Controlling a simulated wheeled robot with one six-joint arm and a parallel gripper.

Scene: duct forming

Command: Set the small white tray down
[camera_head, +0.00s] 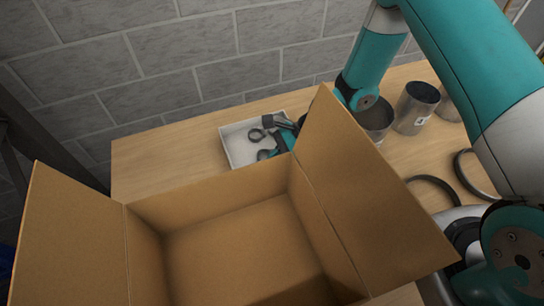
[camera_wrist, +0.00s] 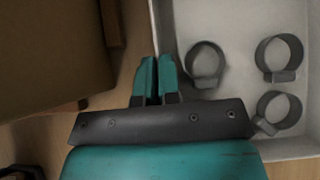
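The small white tray (camera_head: 238,150) is over the back of the table, behind the cardboard box, and holds hose clamps. It also shows in the wrist view (camera_wrist: 285,149), with three dark ring clamps (camera_wrist: 205,62) inside. My gripper (camera_wrist: 157,64) has its two teal fingers close together on either side of the tray's left wall, shut on that wall. In the head view my gripper (camera_head: 266,153) is at the tray's right front side, partly hidden by a box flap. I cannot tell whether the tray touches the table.
A large open cardboard box (camera_head: 230,245) fills the front, its right flap (camera_head: 360,195) standing up near my arm. Metal duct pieces (camera_head: 416,108) and dark rings (camera_head: 436,190) are on the table's right. Bare wooden table (camera_head: 150,165) lies left of the tray. A grey block wall stands behind.

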